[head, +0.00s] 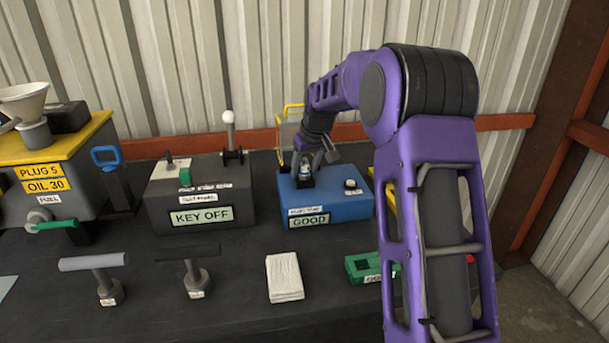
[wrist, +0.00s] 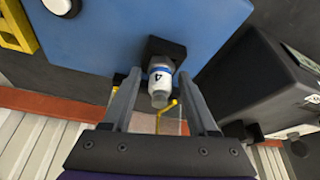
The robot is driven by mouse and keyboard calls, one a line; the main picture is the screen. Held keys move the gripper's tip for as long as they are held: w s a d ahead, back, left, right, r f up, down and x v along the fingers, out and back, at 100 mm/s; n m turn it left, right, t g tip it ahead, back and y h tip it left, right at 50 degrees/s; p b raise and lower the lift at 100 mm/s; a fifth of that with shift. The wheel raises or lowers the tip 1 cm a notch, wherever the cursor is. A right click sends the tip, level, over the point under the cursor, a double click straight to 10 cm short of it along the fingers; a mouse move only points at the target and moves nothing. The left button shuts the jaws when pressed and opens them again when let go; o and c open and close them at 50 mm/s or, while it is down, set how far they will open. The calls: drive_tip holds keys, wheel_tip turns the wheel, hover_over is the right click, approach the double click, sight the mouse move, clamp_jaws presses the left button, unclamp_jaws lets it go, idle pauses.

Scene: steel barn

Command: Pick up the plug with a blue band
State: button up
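The plug (wrist: 160,82) is white with a blue band and the number 4. In the wrist view it sits in a dark holder on the blue tester box (wrist: 120,35), with its grey end toward the camera. It also shows small in the head view (head: 304,171), on the left part of the blue box (head: 345,203), whose display reads GOOD. My gripper (wrist: 158,78) is open, with one finger on each side of the plug. Gaps show between the fingers and the plug.
A grey KEY OFF box (head: 200,225) stands left of the blue box. A yellow wire guard (head: 283,135) rises at the blue box's left back. A white cloth (head: 284,277), a green block (head: 360,267) and a black-handled tool (head: 197,280) lie or stand in front.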

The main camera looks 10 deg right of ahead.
clamp_jaws()
wheel_tip(320, 180, up, 10)
drive_tip(key=shift+p, duration=0.8)
wheel_tip(320, 180, up, 3)
drive_tip(key=shift+f+p, duration=0.2)
drive_tip(key=shift+p, duration=0.8)
